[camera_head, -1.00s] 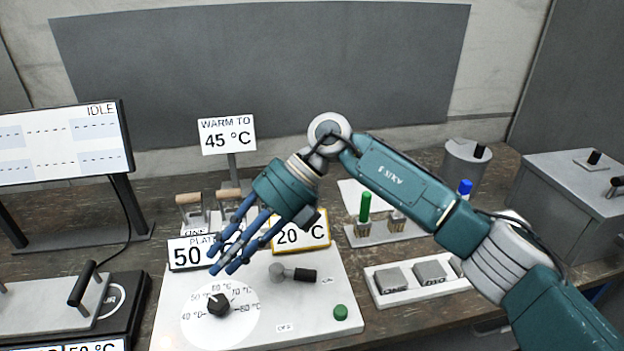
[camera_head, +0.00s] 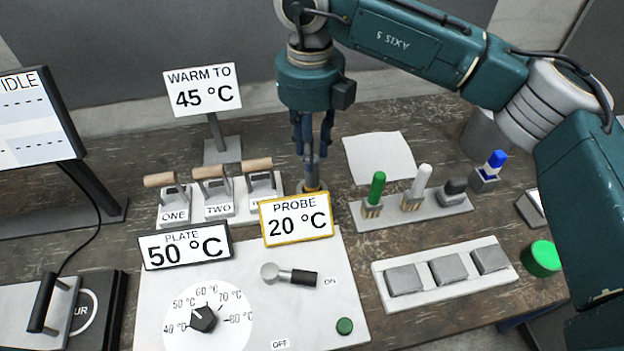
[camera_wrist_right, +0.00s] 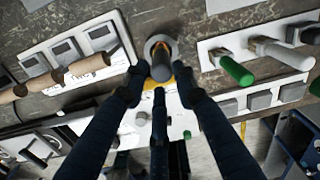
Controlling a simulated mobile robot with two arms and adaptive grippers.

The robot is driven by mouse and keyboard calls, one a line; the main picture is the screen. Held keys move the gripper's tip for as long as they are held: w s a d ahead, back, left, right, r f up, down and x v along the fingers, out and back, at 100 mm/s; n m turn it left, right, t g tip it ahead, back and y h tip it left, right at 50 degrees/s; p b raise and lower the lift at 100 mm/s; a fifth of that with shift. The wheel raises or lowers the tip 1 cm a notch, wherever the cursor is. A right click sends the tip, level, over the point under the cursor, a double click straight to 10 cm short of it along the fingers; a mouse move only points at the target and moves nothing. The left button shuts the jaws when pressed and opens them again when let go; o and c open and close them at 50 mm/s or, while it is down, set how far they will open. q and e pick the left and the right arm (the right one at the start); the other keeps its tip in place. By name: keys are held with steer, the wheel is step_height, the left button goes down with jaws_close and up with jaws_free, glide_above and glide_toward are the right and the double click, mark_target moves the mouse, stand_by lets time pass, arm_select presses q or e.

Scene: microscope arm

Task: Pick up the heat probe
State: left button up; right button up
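The heat probe looks to be the dark grey upright cylinder (camera_wrist_right: 161,64) in a round holder in the right wrist view. In the head view its upper part (camera_head: 312,172) shows behind the yellow-framed "PROBE 20 °C" sign (camera_head: 297,217), which hides its base. My right gripper (camera_head: 313,150) points straight down over it. In the right wrist view its blue fingers (camera_wrist_right: 160,82) are spread around the probe, one on each side and one at the near side. Gaps show at the sides; whether the near finger touches is unclear. My left gripper is not in view.
Three wooden-handled blocks (camera_head: 213,190) stand close left of the probe. A rack with green, white and dark grey sticks (camera_head: 413,211) is to the right. The "PLATE 50 °C" sign (camera_head: 186,246) and a dial (camera_head: 204,318) are in front. A white sheet (camera_head: 380,157) lies flat behind the rack.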

mark_target(312, 182)
step_height(312, 182, down, 5)
steer(key=p, duration=0.2)
steer(key=shift+d+p, duration=0.15)
steer(key=shift+p, duration=0.2)
steer(key=shift+f, duration=0.4)
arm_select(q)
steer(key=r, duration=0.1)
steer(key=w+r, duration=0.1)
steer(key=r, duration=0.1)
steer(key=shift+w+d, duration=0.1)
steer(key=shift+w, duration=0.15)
arm_select(e)
steer(key=shift+w, duration=0.1)
jaws_close()
